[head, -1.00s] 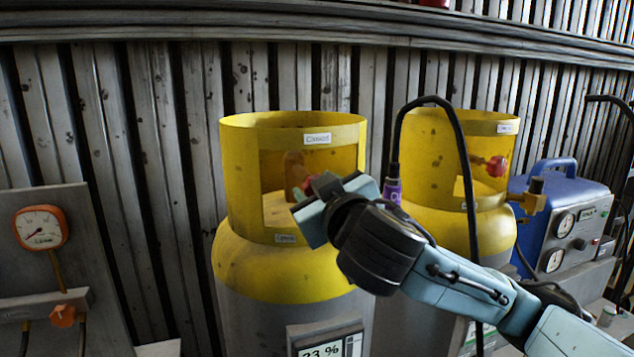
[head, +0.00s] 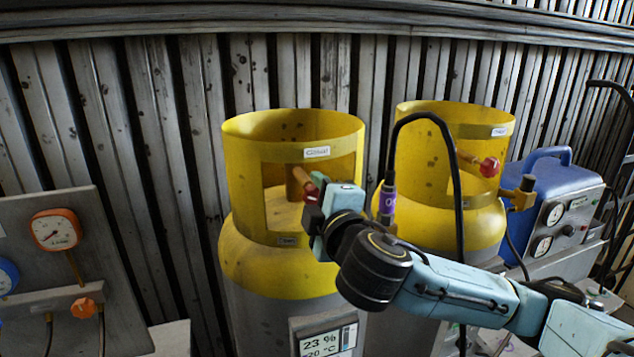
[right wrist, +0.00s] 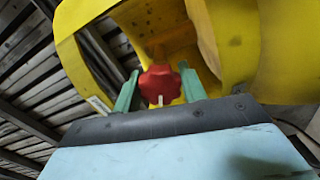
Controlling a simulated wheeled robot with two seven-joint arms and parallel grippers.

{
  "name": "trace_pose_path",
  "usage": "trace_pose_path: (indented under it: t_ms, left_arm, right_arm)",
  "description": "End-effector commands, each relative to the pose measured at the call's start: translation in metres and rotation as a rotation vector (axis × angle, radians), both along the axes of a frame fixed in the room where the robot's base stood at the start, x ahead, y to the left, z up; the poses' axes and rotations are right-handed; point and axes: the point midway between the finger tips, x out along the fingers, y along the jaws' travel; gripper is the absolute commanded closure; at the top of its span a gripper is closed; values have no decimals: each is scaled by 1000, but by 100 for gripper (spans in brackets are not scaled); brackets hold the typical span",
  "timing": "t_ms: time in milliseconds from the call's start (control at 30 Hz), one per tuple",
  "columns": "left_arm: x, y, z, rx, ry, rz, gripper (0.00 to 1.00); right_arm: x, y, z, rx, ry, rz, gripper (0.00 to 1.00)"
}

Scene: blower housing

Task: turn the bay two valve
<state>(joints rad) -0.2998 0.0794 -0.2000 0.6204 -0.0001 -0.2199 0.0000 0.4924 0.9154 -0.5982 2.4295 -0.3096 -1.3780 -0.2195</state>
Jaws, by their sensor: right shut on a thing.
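The red valve knob (head: 310,195) is in the collar opening of the left yellow cylinder (head: 270,268). My right gripper (head: 316,189) is at this opening, with the knob mostly hidden behind it in the head view. In the right wrist view the lobed red knob (right wrist: 159,85) sits between the two green fingers of my right gripper (right wrist: 160,90), which is shut on it. A second red knob (head: 489,167) shows on the right yellow cylinder (head: 480,228). I cannot read a bay number on either cylinder. My left gripper is not in view.
A black hose (head: 455,170) with a purple sleeve (head: 387,199) arches between the cylinders. A blue machine (head: 560,190) with gauges stands right. A grey panel with an orange gauge (head: 56,230) stands left.

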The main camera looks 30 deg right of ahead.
Motion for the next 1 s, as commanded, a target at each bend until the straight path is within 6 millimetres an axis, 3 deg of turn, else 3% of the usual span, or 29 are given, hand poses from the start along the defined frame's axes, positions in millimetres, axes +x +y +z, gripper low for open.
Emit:
trace_pose_path:
  t_ms: [500, 1000]
  left_arm:
    - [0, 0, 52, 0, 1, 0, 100]
    - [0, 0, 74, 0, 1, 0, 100]
  right_arm:
    - [0, 0, 4, -454, 110, 1, 81]
    - [0, 0, 2, -679, 162, 0, 81]
